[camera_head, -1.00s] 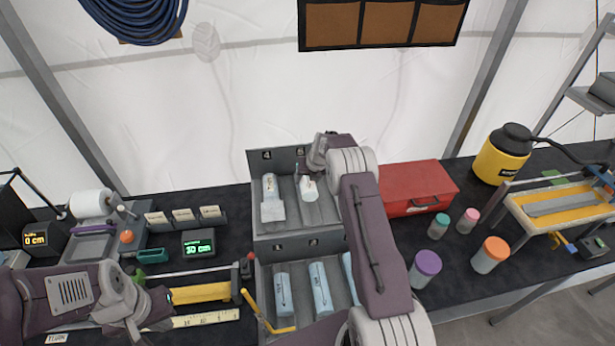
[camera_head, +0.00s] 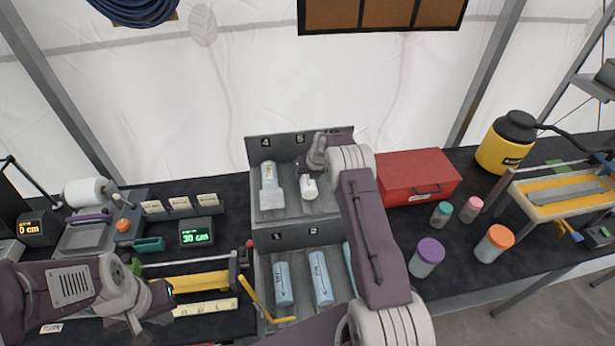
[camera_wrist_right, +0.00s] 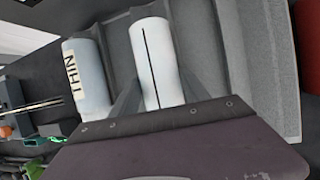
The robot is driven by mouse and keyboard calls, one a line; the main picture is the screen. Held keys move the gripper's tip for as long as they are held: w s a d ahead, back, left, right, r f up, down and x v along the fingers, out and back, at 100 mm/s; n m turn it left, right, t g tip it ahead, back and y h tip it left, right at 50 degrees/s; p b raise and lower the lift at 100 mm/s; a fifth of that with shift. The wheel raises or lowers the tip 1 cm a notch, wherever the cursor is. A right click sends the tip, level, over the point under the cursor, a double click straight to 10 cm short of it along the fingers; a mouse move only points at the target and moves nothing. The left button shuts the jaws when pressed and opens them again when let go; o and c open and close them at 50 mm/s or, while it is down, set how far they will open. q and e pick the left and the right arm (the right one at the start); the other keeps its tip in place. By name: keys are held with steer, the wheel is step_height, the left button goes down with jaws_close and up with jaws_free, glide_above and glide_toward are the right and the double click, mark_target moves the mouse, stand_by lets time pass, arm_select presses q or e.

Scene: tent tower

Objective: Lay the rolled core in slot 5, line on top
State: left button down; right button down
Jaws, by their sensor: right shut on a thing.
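The rolled core (camera_head: 309,187) is white, with a dark straight line along its upper side in the right wrist view (camera_wrist_right: 152,60). My right gripper (camera_wrist_right: 160,92) is shut on it, with a finger on each side. The core lies lengthwise along the channel under the number 5 in the upper part of the grey rack (camera_head: 271,214). I cannot tell whether it touches the slot floor. A pale blue roll labelled THIN (camera_wrist_right: 88,78) lies in slot 4 to its left. My left gripper (camera_head: 160,297) is low at the left; its fingers are too unclear to judge.
The lower rack part holds pale blue rolls (camera_head: 321,278). My right arm hides the rack's right side. A red toolbox (camera_head: 420,178) and capped jars (camera_head: 427,257) stand to the right. A yellow-bedded device and ruler (camera_head: 205,307) lie by my left gripper.

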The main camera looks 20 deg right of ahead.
steer(key=shift+f, duration=0.25)
stand_by(0.4)
steer(key=shift+c, duration=2.3)
jaws_free()
steer(key=shift+s, duration=0.1)
steer(key=shift+s+r+b, duration=0.1)
steer(key=shift+r+b, duration=0.2)
steer(key=shift+b, duration=0.05)
steer(key=b+v, duration=0.2)
steer(key=v, duration=0.6)
steer(key=shift+r, duration=0.2)
steer(key=shift+s, duration=0.1)
steer(key=shift+f, duration=0.1)
